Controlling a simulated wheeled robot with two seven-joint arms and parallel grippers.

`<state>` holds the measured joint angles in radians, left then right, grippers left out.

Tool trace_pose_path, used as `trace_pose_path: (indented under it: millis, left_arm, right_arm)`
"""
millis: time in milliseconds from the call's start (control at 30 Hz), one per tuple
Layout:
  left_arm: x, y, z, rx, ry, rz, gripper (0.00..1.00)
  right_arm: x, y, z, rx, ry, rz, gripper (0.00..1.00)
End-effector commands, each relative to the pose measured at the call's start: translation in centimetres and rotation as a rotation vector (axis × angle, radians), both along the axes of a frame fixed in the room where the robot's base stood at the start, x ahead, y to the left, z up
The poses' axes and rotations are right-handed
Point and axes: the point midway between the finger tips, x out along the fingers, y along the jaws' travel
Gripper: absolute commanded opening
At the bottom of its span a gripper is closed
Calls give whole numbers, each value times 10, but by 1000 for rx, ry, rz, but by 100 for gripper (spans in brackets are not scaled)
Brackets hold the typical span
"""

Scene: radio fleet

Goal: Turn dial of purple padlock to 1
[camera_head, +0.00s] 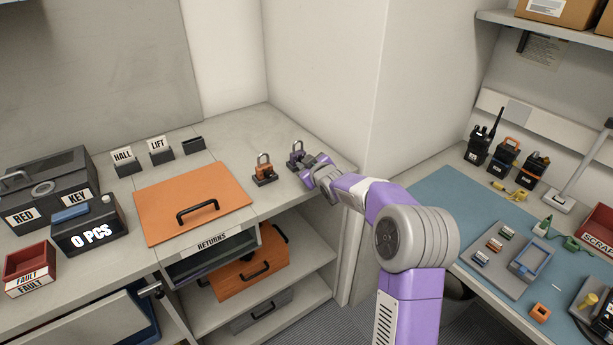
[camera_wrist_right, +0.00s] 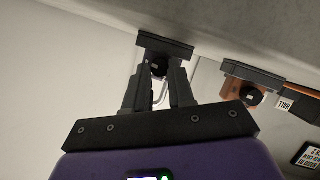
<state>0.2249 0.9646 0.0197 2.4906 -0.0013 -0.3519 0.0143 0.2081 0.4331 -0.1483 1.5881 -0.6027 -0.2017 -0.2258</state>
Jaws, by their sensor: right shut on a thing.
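The purple padlock (camera_head: 296,151) stands on the counter near the wall corner, partly hidden by my right gripper (camera_head: 312,172). In the right wrist view, its round black dial (camera_wrist_right: 159,69) sits between the fingertips of my right gripper (camera_wrist_right: 160,76), below its dark base (camera_wrist_right: 165,46) in the picture. The fingers are shut on the dial. The number on the dial cannot be read. My left gripper is not in view.
An orange padlock (camera_head: 264,172) stands just left of the purple one and also shows in the right wrist view (camera_wrist_right: 240,91). The white wall (camera_head: 325,80) is close on the right. An orange panel with a handle (camera_head: 190,200) lies on the counter further left.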

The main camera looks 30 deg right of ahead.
Motion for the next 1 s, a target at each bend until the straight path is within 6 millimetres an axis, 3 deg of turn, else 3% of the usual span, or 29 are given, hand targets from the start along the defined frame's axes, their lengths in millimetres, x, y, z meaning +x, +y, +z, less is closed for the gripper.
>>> trace_pose_path:
  millis: [33, 300, 933, 967, 1000]
  left_arm:
    - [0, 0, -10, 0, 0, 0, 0]
    - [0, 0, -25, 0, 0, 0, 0]
    - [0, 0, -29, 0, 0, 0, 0]
    - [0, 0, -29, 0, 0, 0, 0]
    - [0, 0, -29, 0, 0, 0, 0]
  right_arm:
    - [0, 2, -4, -23, -1, 3, 0]
    - [0, 2, -3, -111, -4, 1, 0]
    - [0, 1, -1, -148, -5, -1, 0]
    - [0, 1, -1, -148, -5, -1, 25]
    - [0, 1, -1, -148, -5, -1, 31]
